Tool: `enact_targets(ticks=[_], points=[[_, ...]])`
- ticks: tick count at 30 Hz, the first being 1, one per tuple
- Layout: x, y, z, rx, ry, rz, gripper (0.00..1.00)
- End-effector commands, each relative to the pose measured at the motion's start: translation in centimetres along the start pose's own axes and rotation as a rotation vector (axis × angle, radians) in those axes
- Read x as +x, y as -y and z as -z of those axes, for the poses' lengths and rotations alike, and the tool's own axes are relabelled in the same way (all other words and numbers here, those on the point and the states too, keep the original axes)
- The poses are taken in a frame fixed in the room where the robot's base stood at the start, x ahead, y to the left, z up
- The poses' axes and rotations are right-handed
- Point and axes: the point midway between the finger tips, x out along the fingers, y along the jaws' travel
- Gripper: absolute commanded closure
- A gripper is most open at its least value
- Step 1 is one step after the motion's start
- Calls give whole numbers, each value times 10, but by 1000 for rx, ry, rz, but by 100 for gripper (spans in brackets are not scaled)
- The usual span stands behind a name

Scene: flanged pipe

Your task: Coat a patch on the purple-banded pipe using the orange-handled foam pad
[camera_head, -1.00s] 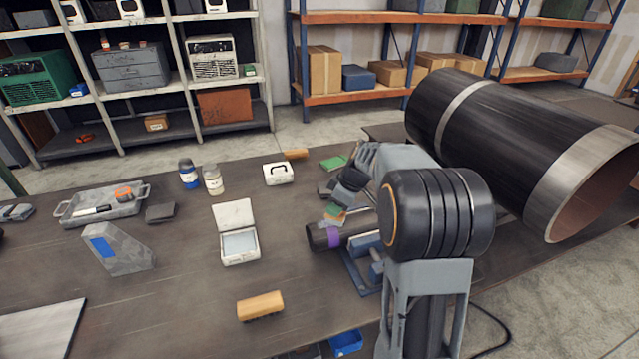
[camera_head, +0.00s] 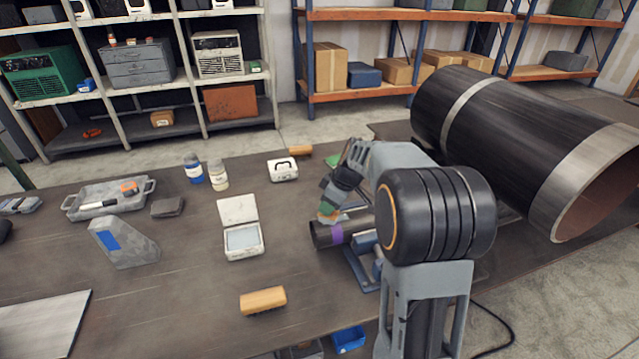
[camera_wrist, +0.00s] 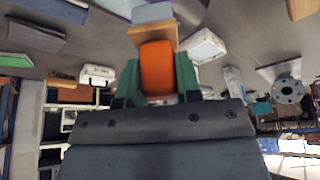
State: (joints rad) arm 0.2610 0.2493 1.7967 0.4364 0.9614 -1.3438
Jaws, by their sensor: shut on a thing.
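The purple-banded pipe (camera_head: 337,233) is a short dark pipe lying in a blue holder (camera_head: 362,266) at the table's right, partly hidden by my arm. In the wrist view a sliver of purple (camera_wrist: 118,8) shows at the top edge. My gripper (camera_wrist: 157,82) is shut on the orange handle of the foam pad (camera_wrist: 156,64), between its green fingers. The pad's wooden block and pale foam face point toward the pipe. In the head view my gripper (camera_head: 328,209) is just above the pipe near the band; whether the pad touches it cannot be told.
An open white box with a pale pad (camera_head: 243,241) stands left of the pipe. A wooden block (camera_head: 263,300) lies in front. A large black pipe (camera_head: 520,140) is at the right.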

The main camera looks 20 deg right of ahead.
Motion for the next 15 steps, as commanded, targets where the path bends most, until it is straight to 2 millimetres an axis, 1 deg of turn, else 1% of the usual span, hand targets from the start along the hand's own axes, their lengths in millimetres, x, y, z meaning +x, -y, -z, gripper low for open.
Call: enact_targets(ticks=[7,9,11,15], points=[[6,12,12,7,0,-2,87],[-2,12,15,8,0,-2,87],[-18,11,22,7,-2,-8,87],[-27,12,26,5,0,-3,87]])
